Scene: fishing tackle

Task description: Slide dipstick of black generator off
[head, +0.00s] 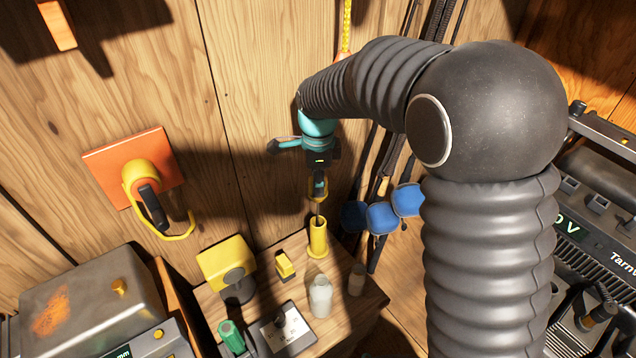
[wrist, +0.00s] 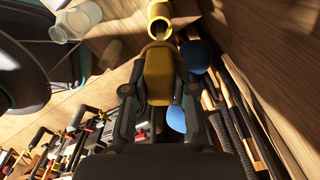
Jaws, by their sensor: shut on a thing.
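My gripper (head: 319,178) is shut on the yellow handle of the dipstick, which shows between the two fingers (wrist: 159,92) in the wrist view as a yellow block (wrist: 158,72). A thin dark rod runs down from the handle to the mouth of an upright yellow tube (head: 318,238) on the wooden shelf. The tube's rim also shows in the wrist view (wrist: 159,10). I cannot tell how far the rod's tip reaches into the tube. A black generator (head: 590,215) with a green display is partly visible at the right edge.
The shelf (head: 372,290) holds a yellow block (head: 285,265), pale bottle (head: 320,297), small tan cylinder (head: 357,280) and yellow device (head: 226,262). Blue floats (head: 382,218) and rods stand close right of the tube. A worn grey machine (head: 85,300) is lower left.

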